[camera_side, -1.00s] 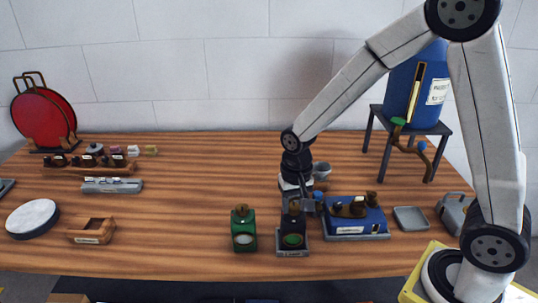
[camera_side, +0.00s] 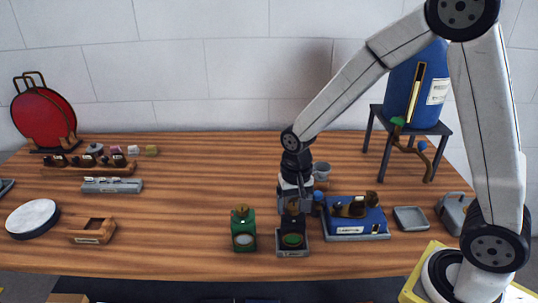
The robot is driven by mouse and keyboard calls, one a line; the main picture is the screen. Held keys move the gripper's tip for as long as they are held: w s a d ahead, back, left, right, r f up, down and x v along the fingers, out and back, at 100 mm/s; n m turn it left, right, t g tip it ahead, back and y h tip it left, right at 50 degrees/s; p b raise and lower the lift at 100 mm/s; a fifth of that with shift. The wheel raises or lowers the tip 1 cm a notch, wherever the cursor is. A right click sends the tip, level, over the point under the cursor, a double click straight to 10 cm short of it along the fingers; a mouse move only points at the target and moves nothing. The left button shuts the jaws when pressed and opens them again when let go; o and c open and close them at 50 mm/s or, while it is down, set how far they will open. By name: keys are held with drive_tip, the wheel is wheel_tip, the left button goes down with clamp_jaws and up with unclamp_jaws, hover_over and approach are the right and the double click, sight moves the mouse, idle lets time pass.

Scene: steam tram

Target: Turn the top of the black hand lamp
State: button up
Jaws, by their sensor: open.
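The black hand lamp (camera_side: 292,228) stands upright on a small grey labelled base near the table's front edge. Its round lens shows green, and its brassy top (camera_side: 293,207) is at its upper end. My gripper (camera_side: 294,198) points down just above and behind the lamp's top. It is open, and I cannot tell whether its fingers touch the top. A green hand lamp (camera_side: 243,232) with a pale lens stands to the left, apart from the black one.
A blue unit with brass fittings (camera_side: 356,218) stands close on the right. Beyond it are a grey tray (camera_side: 410,219) and a grey box (camera_side: 455,213). A grey cup (camera_side: 321,171) is behind my gripper. A wooden box (camera_side: 92,231) stands far left; the table's middle left is clear.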

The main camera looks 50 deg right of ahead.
sight(295, 206)
drive_tip(key=shift+r, duration=0.15)
drive_tip(key=shift+r, duration=3.8)
drive_tip(key=shift+s+f, duration=0.1)
drive_tip(key=s+d+f+n+t, duration=0.2)
drive_tip(key=s+f+n, duration=0.3)
drive_tip(key=s+n, duration=0.1)
drive_tip(key=shift+s+d+n+t, duration=0.25)
drive_tip(key=shift+s+n+t, duration=0.05)
drive_tip(key=shift+s, duration=0.6)
drive_tip(key=shift+w, duration=0.1)
